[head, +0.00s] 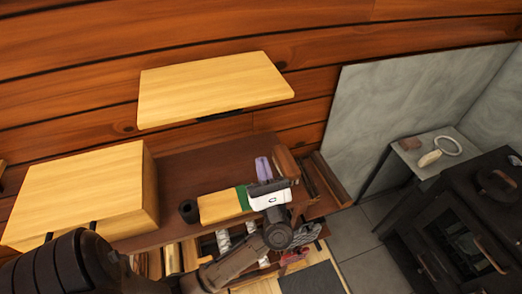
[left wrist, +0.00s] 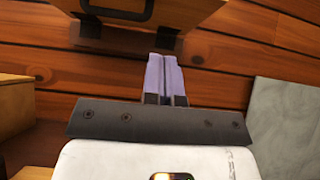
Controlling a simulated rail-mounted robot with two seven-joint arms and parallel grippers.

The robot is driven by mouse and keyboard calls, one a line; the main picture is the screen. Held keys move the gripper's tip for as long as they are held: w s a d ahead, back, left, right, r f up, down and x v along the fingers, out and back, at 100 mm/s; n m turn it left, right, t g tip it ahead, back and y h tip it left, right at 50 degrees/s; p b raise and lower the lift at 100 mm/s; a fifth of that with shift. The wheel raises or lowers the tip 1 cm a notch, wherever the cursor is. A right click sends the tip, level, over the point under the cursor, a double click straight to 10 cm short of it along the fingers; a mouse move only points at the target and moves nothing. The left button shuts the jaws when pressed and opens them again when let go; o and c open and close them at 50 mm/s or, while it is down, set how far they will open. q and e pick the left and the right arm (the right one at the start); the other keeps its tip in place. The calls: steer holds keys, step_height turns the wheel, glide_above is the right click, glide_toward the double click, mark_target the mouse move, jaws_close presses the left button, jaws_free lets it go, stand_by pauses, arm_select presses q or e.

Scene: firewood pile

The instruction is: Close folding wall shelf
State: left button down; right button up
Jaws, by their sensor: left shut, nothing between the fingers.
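The folding wall shelf (head: 215,88) is a light wooden board that stands out from the plank wall, with a dark bracket under it. In the left wrist view the shelf's underside (left wrist: 205,12) and dark metal bracket show at the top. My left gripper (head: 263,168) has a white body and purple fingers. It is below and to the right of the shelf in the head view, apart from it. Its fingers (left wrist: 166,62) are together with nothing between them, pointing toward the wall below the bracket. My right gripper is not in view.
A light wooden cabinet (head: 82,190) stands at the left. A dark brown counter (head: 185,165) runs below the shelf, with a black cup (head: 188,211) and a yellow-green box (head: 222,205) on it. A grey panel (head: 405,110) and a dark stove (head: 470,210) are at the right.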

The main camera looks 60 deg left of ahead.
arm_select(q)
steer(key=w+a+r+p, duration=0.1)
steer(key=a+r+p, duration=0.3)
steer(key=r, duration=0.6)
steer(key=shift+w+a, duration=0.35)
steer(key=shift+a, duration=0.45)
